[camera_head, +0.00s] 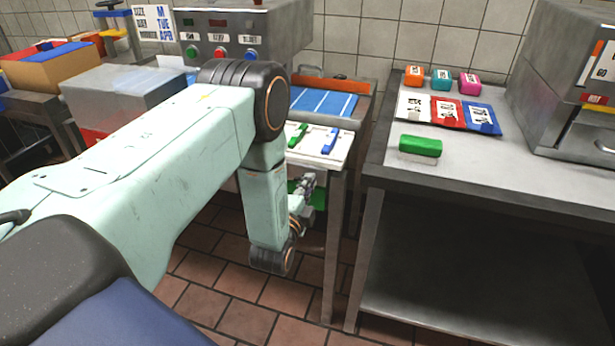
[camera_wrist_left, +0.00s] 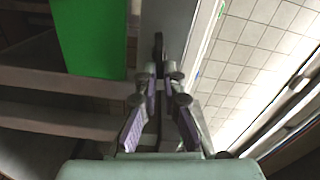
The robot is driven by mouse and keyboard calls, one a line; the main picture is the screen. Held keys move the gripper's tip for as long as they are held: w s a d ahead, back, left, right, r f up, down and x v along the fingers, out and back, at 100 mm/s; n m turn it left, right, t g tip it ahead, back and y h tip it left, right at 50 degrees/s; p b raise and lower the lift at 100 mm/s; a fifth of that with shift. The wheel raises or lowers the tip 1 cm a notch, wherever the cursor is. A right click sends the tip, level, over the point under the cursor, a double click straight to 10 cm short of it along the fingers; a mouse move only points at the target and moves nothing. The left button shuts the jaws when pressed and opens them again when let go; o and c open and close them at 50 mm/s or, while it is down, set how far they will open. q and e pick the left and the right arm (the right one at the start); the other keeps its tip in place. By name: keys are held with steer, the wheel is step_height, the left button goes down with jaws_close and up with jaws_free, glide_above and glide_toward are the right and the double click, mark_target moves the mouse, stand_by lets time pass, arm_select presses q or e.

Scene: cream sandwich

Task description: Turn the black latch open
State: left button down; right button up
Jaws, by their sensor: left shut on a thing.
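My left arm reaches across the head view, and my left gripper (camera_head: 308,184) is low at the front edge of the white-topped table, partly hidden by my arm. In the left wrist view my left gripper (camera_wrist_left: 160,75) has its fingers close together, shut on the black latch (camera_wrist_left: 158,42), a small dark upright piece by a grey surface. The latch cannot be made out in the head view. A green panel (camera_wrist_left: 90,38) is left of the fingers in the wrist view. My right gripper is not in view.
The white-topped table (camera_head: 338,150) holds a green and a blue handle-like piece. To the right, a grey table (camera_head: 375,165) bears a green block (camera_head: 420,146), several coloured small blocks and printed cards. A metal machine (camera_head: 560,80) stands at the far right. The tiled floor between is clear.

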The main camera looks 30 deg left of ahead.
arm_select(q)
steer(key=shift+f+m+p, duration=0.15)
steer(key=shift+m+p, duration=0.3)
steer(key=shift+m, duration=0.55)
steer(key=c, duration=1.5)
jaws_free()
steer(key=v, duration=1.2)
